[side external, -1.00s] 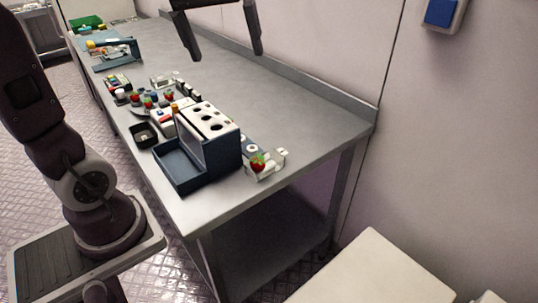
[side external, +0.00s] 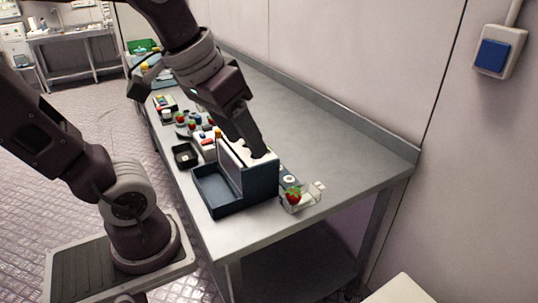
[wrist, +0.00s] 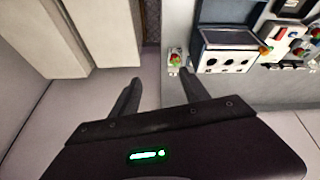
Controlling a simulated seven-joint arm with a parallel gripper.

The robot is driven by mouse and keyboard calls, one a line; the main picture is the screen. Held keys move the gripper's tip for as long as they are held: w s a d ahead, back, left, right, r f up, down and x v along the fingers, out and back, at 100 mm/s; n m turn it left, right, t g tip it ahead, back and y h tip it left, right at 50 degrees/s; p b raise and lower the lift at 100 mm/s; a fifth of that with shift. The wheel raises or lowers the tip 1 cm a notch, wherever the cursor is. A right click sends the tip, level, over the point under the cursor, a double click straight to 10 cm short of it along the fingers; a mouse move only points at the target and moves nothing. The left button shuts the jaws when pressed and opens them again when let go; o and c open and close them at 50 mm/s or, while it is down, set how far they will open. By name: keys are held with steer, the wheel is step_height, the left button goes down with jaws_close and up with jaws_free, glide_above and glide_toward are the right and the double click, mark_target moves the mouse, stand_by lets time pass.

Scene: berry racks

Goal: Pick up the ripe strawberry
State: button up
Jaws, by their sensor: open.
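My gripper (side external: 262,153) hangs over or in front of the dark blue box in the side view, apart from the strawberry. In the wrist view my gripper (wrist: 160,78) is open, with nothing between its fingers.
A dark blue box (side external: 262,184) with a white top with holes and an open front tray stands left of the strawberry. A small black tray (side external: 185,155) lies beyond it. The steel table (side external: 345,150) is clear behind and right of the container.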

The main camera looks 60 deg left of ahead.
steer(key=w+a+n+g, duration=0.2)
steer(key=w+a+n, duration=0.5)
steer(key=w, duration=0.5)
steer(key=w+a+f+n+g, duration=0.1)
steer(key=w+a+f+n, duration=0.1)
steer(key=a+f, duration=0.3)
steer(key=w+a+f+n+g, duration=0.1)
steer(key=w+a+f+n, duration=0.2)
steer(key=a, duration=0.5)
steer(key=w+a+f+n, duration=0.3)
steer(key=w+a+f, duration=0.1)
steer(key=a+f, duration=0.3)
steer(key=shift+a+f+g, duration=0.35)
steer(key=shift+f+g, duration=0.05)
steer(key=shift+f, duration=0.15)
steer(key=f, duration=0.5)
steer(key=s+f, duration=0.1)
steer(key=f, duration=0.1)
steer(key=shift+d+f, duration=0.2)
steer(key=shift+f, duration=0.1)
steer(key=c, duration=0.7)
